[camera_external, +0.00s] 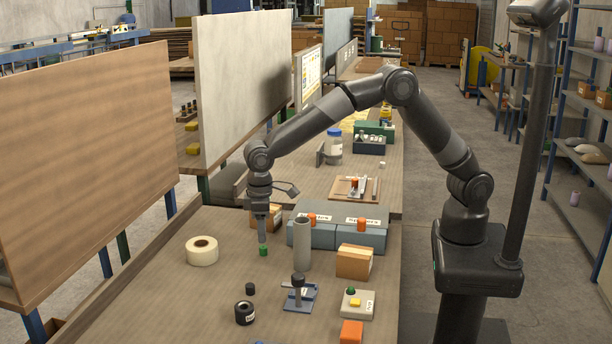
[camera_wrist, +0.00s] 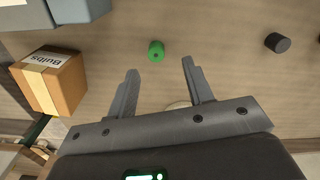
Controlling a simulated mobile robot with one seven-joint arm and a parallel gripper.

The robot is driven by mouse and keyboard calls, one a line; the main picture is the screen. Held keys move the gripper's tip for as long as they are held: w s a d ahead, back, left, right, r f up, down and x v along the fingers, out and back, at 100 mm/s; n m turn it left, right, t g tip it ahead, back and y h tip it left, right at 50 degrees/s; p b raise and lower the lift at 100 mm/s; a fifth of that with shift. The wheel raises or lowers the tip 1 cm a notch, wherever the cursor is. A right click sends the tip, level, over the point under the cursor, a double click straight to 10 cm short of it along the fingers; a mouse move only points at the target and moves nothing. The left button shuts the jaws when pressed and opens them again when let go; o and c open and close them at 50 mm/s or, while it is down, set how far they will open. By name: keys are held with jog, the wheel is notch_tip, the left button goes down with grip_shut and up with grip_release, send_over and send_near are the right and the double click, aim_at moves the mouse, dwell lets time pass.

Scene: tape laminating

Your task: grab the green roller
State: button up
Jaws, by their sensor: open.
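The green roller (camera_external: 263,250) is a small green cylinder standing on the wooden workbench. In the wrist view the green roller (camera_wrist: 156,51) shows its round top with a dark centre, just ahead of the fingertips and between their lines. My gripper (camera_external: 262,238) points down right above the roller in the external view. In the wrist view my gripper (camera_wrist: 160,68) has its two fingers spread apart with nothing between the tips. I cannot tell the exact height gap to the roller.
A cream tape roll (camera_external: 202,250) lies to the left. A cardboard box (camera_external: 266,217) marked Bulbs in the wrist view (camera_wrist: 50,82) stands close behind. A grey tube (camera_external: 301,246) stands to the right, a small black cylinder (camera_external: 250,288) in front. Bench around the roller is clear.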

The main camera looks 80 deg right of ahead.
aim_at(263, 247)
jog(key=f, duration=0.5)
jog(key=shift+w+d+f, duration=0.1)
jog(key=shift+d+f, duration=0.05)
jog(key=shift+d, duration=0.15)
grip_shut()
